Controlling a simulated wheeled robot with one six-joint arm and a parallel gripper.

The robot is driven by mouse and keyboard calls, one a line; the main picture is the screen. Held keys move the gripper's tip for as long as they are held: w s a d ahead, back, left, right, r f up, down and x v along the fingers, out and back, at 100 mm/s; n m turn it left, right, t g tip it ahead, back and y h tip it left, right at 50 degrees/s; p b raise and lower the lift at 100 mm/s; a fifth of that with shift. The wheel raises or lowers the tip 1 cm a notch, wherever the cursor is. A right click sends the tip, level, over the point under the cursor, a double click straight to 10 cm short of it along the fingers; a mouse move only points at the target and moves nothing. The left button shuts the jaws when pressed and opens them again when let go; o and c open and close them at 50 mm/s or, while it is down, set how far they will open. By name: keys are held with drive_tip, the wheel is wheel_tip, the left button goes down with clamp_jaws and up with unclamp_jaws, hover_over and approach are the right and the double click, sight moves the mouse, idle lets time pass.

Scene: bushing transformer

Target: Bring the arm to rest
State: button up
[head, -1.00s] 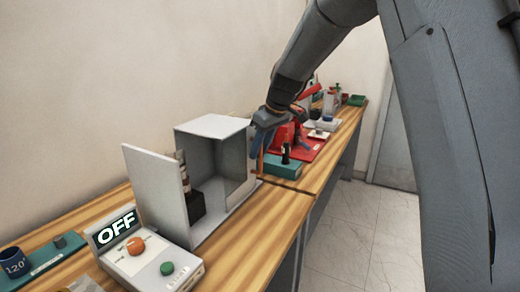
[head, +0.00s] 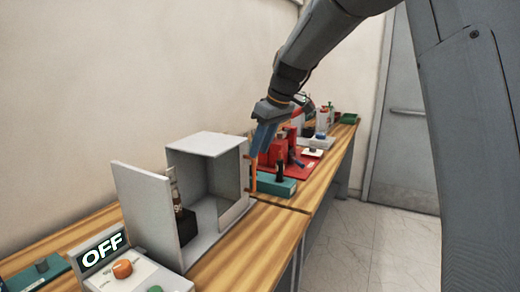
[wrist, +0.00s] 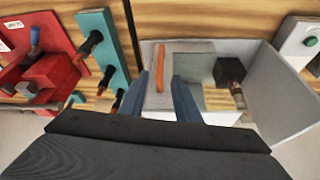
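My gripper (head: 257,148) hangs from the arm just above and beside the right side of the white box (head: 207,144). In the wrist view its two blue fingers (wrist: 160,76) are apart with nothing held between them. An orange bar (wrist: 160,66) shows in the gap, below the fingertips and apart from them. The same orange bar (head: 253,176) stands at the box's right edge in the head view. My arm is bent and reaches down from the upper right.
The box's grey door (head: 146,215) stands open, with a dark block (head: 185,226) inside. A control unit with an OFF display (head: 103,250) is at front left. A teal rack (head: 275,186) and red apparatus (head: 300,172) lie beyond. Open floor (head: 375,250) is at right.

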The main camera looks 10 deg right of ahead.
drive_tip(key=s+d+f+m+h, duration=0.1)
drive_tip(key=s+d+f+m, duration=0.2)
drive_tip(key=s+f, duration=0.4)
drive_tip(key=s+d+f+m+g+h, duration=0.1)
drive_tip(key=s+d+f+m, duration=0.2)
drive_tip(key=s+f, duration=0.4)
drive_tip(key=s+d+f+m+g+h, duration=0.1)
drive_tip(key=s+d+f+m, duration=0.2)
drive_tip(key=s, duration=1.4)
wheel_tip(320, 180, down, 4)
drive_tip(key=shift+s+d+f, duration=0.25)
drive_tip(key=shift+s+d, duration=0.15)
drive_tip(key=shift+d, duration=0.85)
